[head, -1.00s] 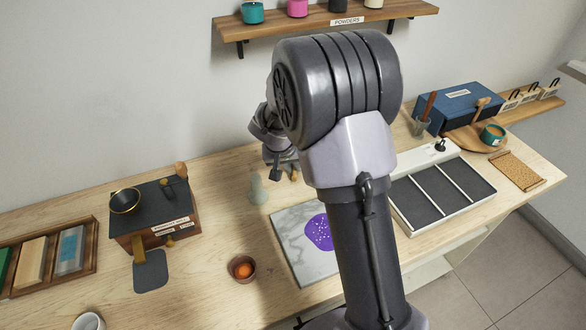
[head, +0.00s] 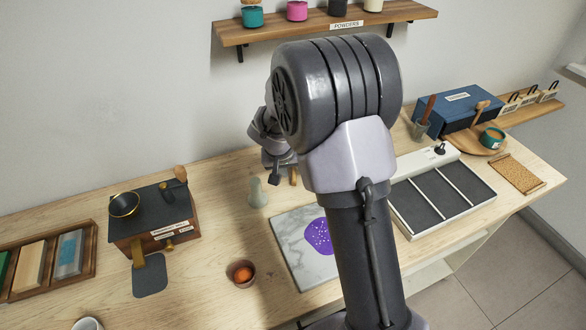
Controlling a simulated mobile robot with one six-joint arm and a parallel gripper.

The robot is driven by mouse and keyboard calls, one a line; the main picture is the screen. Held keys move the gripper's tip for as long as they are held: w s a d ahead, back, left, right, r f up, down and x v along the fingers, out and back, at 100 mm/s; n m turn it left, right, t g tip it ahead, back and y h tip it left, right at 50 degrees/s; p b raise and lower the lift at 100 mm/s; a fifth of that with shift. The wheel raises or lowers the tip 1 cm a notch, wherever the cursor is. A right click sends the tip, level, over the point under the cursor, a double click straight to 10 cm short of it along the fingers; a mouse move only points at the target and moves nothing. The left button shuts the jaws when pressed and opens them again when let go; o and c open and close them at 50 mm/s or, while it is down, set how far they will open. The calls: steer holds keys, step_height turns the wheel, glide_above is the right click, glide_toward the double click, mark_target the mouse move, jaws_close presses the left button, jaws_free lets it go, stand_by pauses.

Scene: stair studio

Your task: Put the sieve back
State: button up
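I cannot pick out the sieve for certain; it may be hidden behind my arm. My gripper (head: 284,179) is at the back of the table, mostly covered by my own arm links. A dark finger-like part and a small tan piece show below the wrist. Whether the fingers are apart or hold something cannot be seen. A dark round bowl with a gold rim (head: 124,204) sits on the wooden mill box (head: 152,242) at the left. A marble slab (head: 290,229) with a purple, white-dotted patch (head: 319,236) lies in front of my gripper, partly covered by my arm.
A pale green pestle-like piece (head: 257,194) stands left of the slab, and a small bowl with an orange ball (head: 241,273) in front. A divided tray (head: 440,196), a blue box (head: 458,108) and a cup of tools (head: 422,124) are at the right. A jar shelf (head: 280,28) hangs above.

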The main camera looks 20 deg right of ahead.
steer(key=s+a+r+y+p, duration=0.1)
steer(key=s+a+r+p, duration=0.2)
steer(key=r, duration=0.5)
steer(key=s+a+r, duration=0.2)
steer(key=s+r, duration=0.3)
steer(key=r, duration=0.3)
steer(key=s+a+r+t+y, duration=0.1)
steer(key=s+a+r+y, duration=0.1)
steer(key=s, duration=0.8)
steer(key=s+a+r+t+y, duration=0.1)
steer(key=s+a+r, duration=0.4)
steer(key=s, duration=0.6)
steer(key=shift+s+a+y, duration=0.3)
steer(key=shift+a+y, duration=0.6)
steer(key=shift+a, duration=0.1)
